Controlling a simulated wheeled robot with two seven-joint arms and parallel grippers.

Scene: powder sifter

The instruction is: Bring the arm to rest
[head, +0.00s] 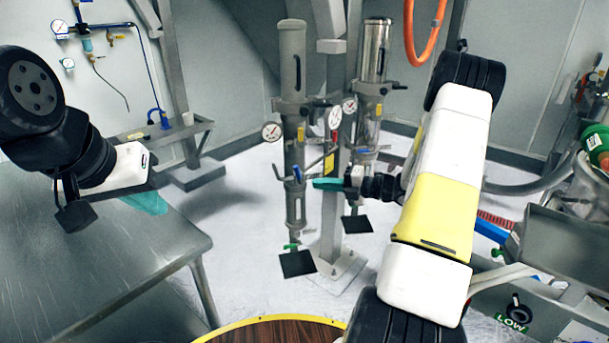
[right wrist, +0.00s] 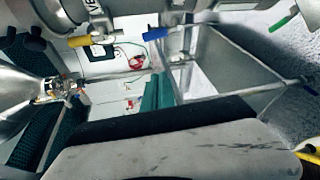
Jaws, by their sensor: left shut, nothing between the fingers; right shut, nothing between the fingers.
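My left gripper (head: 148,202) hangs over the edge of the steel table at the left in the head view. Its teal fingers are partly hidden behind the wrist and are shut and empty. My right gripper (head: 327,184) is raised in the middle of the head view, in front of the steel post, pointing left. Its teal fingers are shut with nothing in them. They also show in the right wrist view (right wrist: 155,92), pressed together. My right arm, white and yellow, crosses the right half of the head view and covers what lies behind it.
The steel table (head: 60,240) fills the lower left. Two vertical filter columns with gauges (head: 291,110) (head: 373,55) stand behind my right gripper. An orange hose (head: 410,40) hangs above. Steel equipment (head: 560,240) stands at the right. The floor between is open.

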